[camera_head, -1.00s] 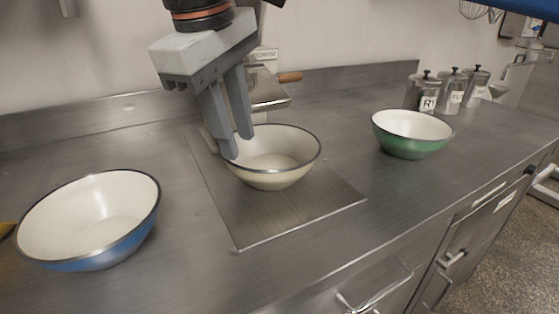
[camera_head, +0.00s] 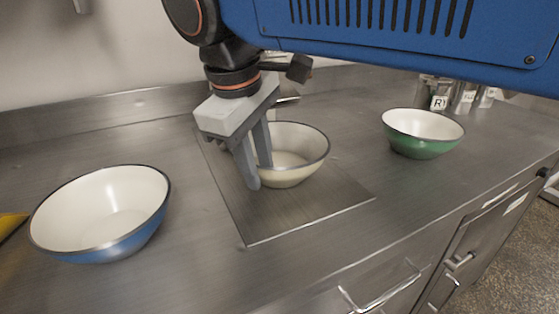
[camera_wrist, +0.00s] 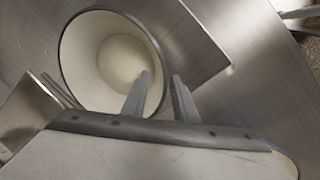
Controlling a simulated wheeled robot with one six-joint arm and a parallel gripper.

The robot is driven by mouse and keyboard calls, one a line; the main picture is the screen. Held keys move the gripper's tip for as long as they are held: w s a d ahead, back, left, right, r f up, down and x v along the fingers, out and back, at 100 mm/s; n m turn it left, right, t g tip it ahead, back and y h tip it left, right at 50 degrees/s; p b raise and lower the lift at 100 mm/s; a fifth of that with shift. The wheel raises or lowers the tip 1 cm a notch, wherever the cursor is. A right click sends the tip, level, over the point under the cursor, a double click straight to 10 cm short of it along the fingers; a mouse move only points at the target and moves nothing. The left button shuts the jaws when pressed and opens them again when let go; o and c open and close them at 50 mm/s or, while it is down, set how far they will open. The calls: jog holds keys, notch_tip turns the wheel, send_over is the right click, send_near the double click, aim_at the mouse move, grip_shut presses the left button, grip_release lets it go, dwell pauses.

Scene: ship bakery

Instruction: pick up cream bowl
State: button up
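The cream bowl (camera_head: 302,148), with a dark rim, stands upright on a flat metal plate (camera_head: 300,207) on the counter. My gripper (camera_head: 259,176) is open, pointing down at the bowl's left side. One finger is outside the wall and the other over the inside. In the wrist view my gripper's two fingers (camera_wrist: 161,76) stand apart with the bowl's rim between them; the bowl's pale inside (camera_wrist: 92,58) shows there. I cannot tell whether either finger touches the wall.
A blue bowl (camera_head: 105,212) with a white inside stands at the left, and a green bowl (camera_head: 424,133) at the right. Labelled jars (camera_head: 438,98) stand at the back right, partly covered by my blue arm. The counter's front (camera_head: 330,262) is clear; a wall runs behind.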

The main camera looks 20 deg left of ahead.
jog(key=shift+c, duration=0.2)
grip_shut()
dwell(1.1)
